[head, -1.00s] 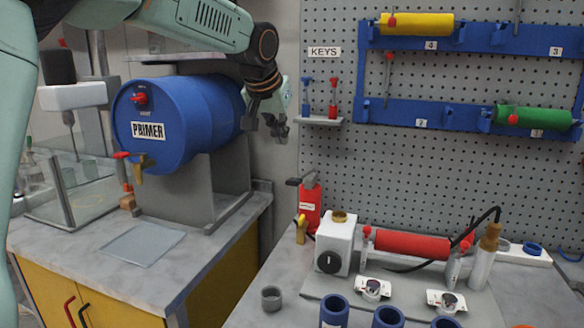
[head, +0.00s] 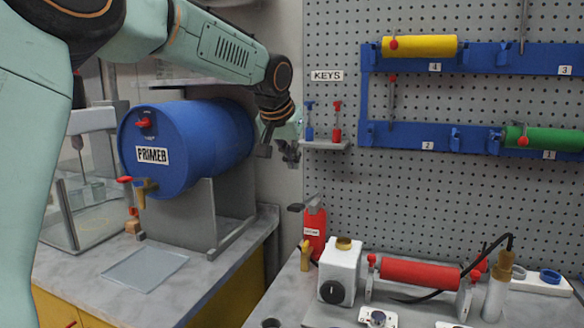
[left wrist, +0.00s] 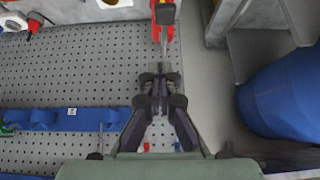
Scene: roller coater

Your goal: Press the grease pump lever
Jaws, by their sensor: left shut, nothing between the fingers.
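The red grease pump (head: 314,232) stands upright at the back left of the right-hand bench, by the pegboard. Its lever (head: 296,207) has a dark grip and sticks out to the left at the top. In the left wrist view the pump's red body shows at the top edge, with the dark lever grip (left wrist: 166,16) in front of it. My left gripper (head: 279,153) is shut and empty, above the lever in the head view and apart from it. Its fingers (left wrist: 159,80) point toward the pump in the left wrist view. My right gripper is not in view.
A blue primer drum (head: 185,145) on a grey stand is left of my left gripper. A key shelf (head: 325,145) is close on its right, on the pegboard (head: 350,200). A white box (head: 340,272) and a red roller (head: 418,273) stand on the bench.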

